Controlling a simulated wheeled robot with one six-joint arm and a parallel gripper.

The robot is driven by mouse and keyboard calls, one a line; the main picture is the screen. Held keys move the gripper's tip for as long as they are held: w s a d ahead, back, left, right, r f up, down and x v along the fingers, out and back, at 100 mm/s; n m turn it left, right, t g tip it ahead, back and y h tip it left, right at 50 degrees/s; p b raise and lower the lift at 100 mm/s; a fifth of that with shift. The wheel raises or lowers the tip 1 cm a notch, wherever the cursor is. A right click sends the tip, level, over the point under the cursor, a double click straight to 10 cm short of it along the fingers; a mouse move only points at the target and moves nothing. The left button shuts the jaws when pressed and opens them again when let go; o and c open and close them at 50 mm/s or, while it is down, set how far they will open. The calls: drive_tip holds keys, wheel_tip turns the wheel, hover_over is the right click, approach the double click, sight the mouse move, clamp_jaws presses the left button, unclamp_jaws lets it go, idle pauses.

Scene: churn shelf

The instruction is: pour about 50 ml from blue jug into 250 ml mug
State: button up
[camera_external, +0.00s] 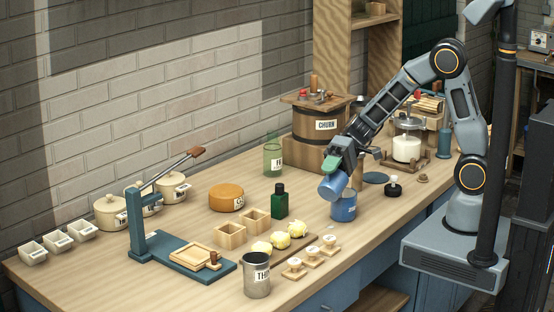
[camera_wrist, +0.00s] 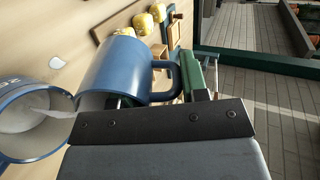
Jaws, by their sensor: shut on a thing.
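The blue jug (camera_external: 333,186) is tilted in the external view, its mouth down toward the right. It also shows in the wrist view (camera_wrist: 113,68), with its handle on the right. My gripper (camera_external: 333,165) is shut on the jug at the handle side; the exact grip is partly hidden. The blue mug (camera_external: 344,209) stands upright on the bench just below the jug. In the wrist view the mug (camera_wrist: 32,150) is at the left, its open rim beside the jug's mouth. White liquid shows between the jug's lip and the mug's inside; the level is unclear.
Left of the mug are a green bottle (camera_external: 280,202), yellow lumps (camera_external: 280,241) and small wooden stamps (camera_external: 314,250). The churn (camera_external: 318,124) stands behind. A metal cup (camera_external: 257,276) is in front.

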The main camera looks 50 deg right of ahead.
sight(329, 179)
drive_tip(key=shift+a+h+p, duration=0.25)
drive_tip(key=shift+h+p, duration=0.05)
drive_tip(key=shift+h, duration=0.1)
drive_tip(key=a+f+h+p, duration=0.1)
drive_tip(key=h, duration=0.1)
drive_tip(key=f+h+p, duration=0.1)
drive_tip(key=h+p, duration=0.1)
drive_tip(key=shift+s+a+f, duration=0.15)
drive_tip(key=shift+a, duration=0.25)
drive_tip(key=shift+f, duration=0.2)
drive_tip(key=a+f+h+p, duration=0.1)
drive_tip(key=p, duration=0.2)
drive_tip(key=a+f+h+p, duration=0.1)
drive_tip(key=a+h+p, duration=0.1)
drive_tip(key=p, duration=0.1)
drive_tip(key=a+f+h+p, duration=0.1)
drive_tip(key=h+p, duration=0.1)
drive_tip(key=p, duration=0.1)
drive_tip(key=shift+s+a+t, duration=0.15)
drive_tip(key=shift+a+t, duration=0.1)
drive_tip(key=shift+t, duration=0.15)
drive_tip(key=shift+s+a+r+h, duration=0.15)
drive_tip(key=shift+a+h, duration=1.15)
drive_tip(key=shift+h, duration=0.3)
idle(0.8)
